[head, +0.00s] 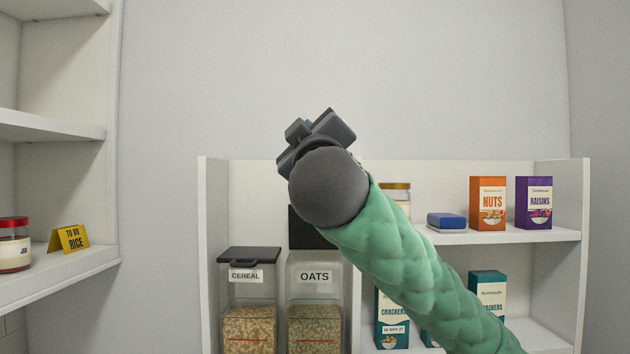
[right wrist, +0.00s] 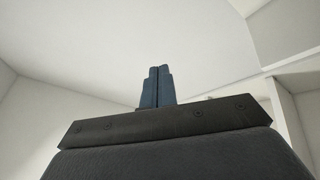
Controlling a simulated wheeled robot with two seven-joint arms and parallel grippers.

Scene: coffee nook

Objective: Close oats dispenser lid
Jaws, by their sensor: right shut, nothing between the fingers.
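The clear oats dispenser (head: 315,280), labelled OATS, stands on the shelf unit at lower centre, part filled with oats. Its dark lid (head: 305,230) stands raised upright above the container's open top; its upper right part is hidden behind my right arm. My right gripper (head: 318,130) is above and in front of the dispenser in the head view, apart from the lid as far as I can tell. In the right wrist view its two blue fingers (right wrist: 157,87) are together and empty, pointing up towards blank wall and ceiling. My left gripper is not in view.
A cereal dispenser (head: 248,290) with its lid down stands just left of the oats. A nuts box (head: 488,203), a raisins box (head: 533,203) and a blue item (head: 446,221) sit on the upper shelf. Crackers boxes (head: 391,318) stand below. Left shelves (head: 60,130) hold a jar.

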